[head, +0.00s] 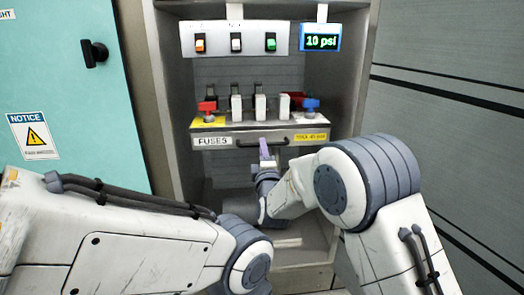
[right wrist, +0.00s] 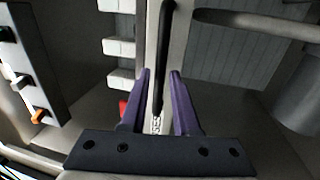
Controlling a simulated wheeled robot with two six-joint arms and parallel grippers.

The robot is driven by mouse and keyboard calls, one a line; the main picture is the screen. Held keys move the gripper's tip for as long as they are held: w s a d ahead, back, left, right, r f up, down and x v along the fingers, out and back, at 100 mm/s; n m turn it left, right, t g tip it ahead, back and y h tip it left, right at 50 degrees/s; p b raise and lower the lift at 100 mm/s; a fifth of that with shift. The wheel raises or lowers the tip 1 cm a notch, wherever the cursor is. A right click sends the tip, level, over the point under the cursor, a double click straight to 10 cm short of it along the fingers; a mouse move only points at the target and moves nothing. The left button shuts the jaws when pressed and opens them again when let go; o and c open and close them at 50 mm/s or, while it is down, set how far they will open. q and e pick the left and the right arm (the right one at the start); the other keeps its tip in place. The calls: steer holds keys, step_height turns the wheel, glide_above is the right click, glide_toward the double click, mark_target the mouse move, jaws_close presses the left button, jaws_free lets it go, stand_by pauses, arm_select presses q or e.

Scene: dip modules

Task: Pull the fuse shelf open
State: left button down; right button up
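The fuse shelf (head: 225,133) has a front edge labelled "FUSES" and sits in the grey cabinet. It looks pushed in. A dark bar handle (head: 250,145) runs along its front and also shows in the right wrist view (right wrist: 163,60). My right gripper (head: 264,148) is at the handle. In the right wrist view its two purple fingers (right wrist: 161,88) stand apart, with the handle between them and a gap on each side. I cannot tell how deep the handle sits between the fingers. My left arm comes in low at the left; its gripper does not show.
Red (head: 207,110) and blue (head: 310,108) knobs and several white fuses stand on the shelf. Above are a switch panel (head: 218,47) and a "10 psi" display (head: 320,38). Cabinet walls flank the shelf. A teal door (head: 60,85) is at the left.

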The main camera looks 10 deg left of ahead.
steer(key=shift+b+x, duration=0.3)
steer(key=shift+x, duration=1)
jaws_close()
stand_by(0.5)
